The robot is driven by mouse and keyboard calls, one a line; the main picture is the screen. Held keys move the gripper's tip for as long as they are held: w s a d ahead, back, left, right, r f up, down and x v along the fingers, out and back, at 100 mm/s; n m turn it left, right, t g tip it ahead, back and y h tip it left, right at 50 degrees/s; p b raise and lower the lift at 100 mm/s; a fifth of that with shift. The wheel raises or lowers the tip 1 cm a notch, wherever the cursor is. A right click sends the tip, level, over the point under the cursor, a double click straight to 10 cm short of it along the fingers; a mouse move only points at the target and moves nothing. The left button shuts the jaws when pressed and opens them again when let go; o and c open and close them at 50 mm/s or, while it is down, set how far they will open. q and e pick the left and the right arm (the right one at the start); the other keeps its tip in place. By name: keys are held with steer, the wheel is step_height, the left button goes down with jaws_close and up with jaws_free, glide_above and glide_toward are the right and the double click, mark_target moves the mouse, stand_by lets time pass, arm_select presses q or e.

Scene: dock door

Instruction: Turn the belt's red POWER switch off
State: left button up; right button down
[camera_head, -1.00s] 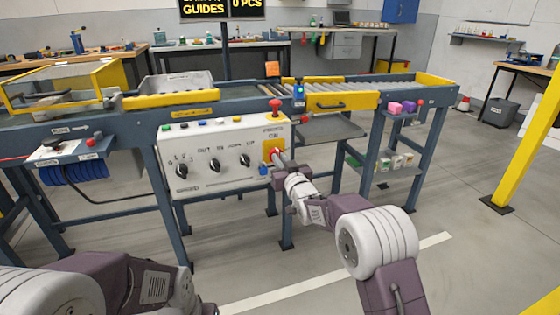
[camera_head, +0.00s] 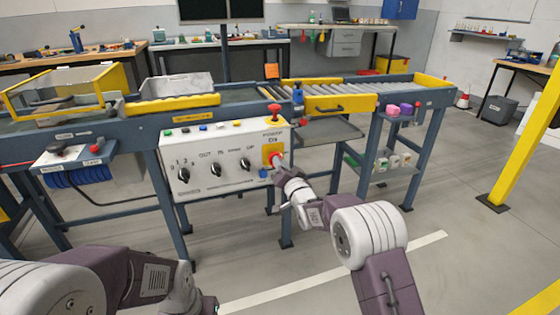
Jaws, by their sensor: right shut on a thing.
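The white control panel (camera_head: 215,171) hangs on the front of the belt frame. The red POWER switch (camera_head: 276,158) sits on a yellow plate (camera_head: 268,149) at the panel's right end, under the POWER label. My right gripper (camera_head: 279,163) is at this switch and shut on it. The gripper covers part of the switch, so its exact angle is hard to read. My left arm comes in at the bottom left, and its gripper is out of view.
A red mushroom button (camera_head: 275,109) stands on top of the panel above the switch. Black rotary knobs (camera_head: 216,170) sit to its left. The sign (camera_head: 220,9) at the back is dark. Open floor lies in front of the belt.

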steer(key=m+p, duration=0.1)
steer(key=m, duration=0.2)
steer(key=m+p, duration=0.1)
steer(key=m, duration=0.2)
steer(key=m+p, duration=0.2)
steer(key=m, duration=0.2)
steer(key=shift+d+f, duration=0.1)
steer(key=shift+f, duration=0.15)
steer(key=shift+m, duration=0.3)
steer(key=c, duration=1.5)
jaws_free()
steer(key=shift+o, duration=0.2)
steer(key=b+v, duration=0.7)
steer(key=v, duration=0.2)
